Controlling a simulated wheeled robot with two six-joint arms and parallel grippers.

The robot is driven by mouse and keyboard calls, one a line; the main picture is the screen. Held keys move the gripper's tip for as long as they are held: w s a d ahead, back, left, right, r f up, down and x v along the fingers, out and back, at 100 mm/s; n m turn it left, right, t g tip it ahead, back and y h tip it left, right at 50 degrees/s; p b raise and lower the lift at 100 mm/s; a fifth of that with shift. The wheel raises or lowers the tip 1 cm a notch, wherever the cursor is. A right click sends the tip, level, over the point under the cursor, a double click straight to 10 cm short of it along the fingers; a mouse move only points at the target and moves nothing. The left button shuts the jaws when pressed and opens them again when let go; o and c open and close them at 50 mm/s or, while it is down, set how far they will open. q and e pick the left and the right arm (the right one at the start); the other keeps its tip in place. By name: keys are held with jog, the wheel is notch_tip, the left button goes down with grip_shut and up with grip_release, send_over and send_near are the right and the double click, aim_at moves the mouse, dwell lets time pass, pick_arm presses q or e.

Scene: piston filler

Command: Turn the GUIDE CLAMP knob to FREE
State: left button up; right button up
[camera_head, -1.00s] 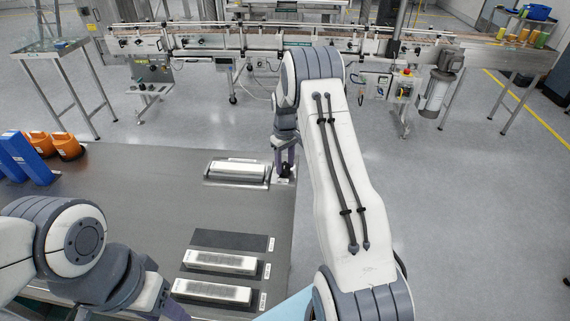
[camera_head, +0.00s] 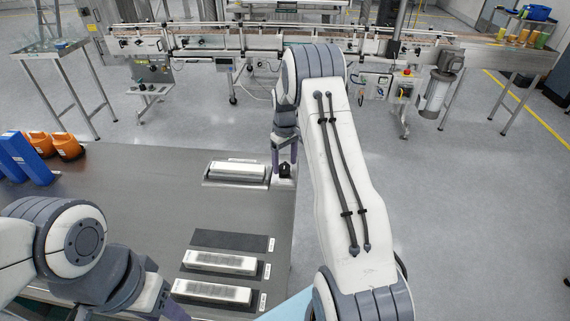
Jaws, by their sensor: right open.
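The small black knob (camera_head: 285,170) stands on a light plate at the right edge of the grey table, just right of a silver block in a fixture (camera_head: 238,171). Its lettering and pointer are too small to read. My right gripper (camera_head: 285,165) points down at the knob, with its two purple-grey fingers apart, one to the left and one to the right of it. I cannot tell whether the fingers touch the knob. My left arm shows at the lower left, with its fingertips out of the picture.
On the grey table (camera_head: 120,200), two silver bars (camera_head: 220,262) and a dark empty pad (camera_head: 231,241) lie nearer. Blue and orange containers (camera_head: 66,146) stand at the left. A conveyor line (camera_head: 260,42) runs behind, across open floor.

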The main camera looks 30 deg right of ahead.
aim_at(285, 166)
notch_tip(285, 166, up, 10)
jog(key=b, duration=0.1)
jog(key=shift+f, duration=0.25)
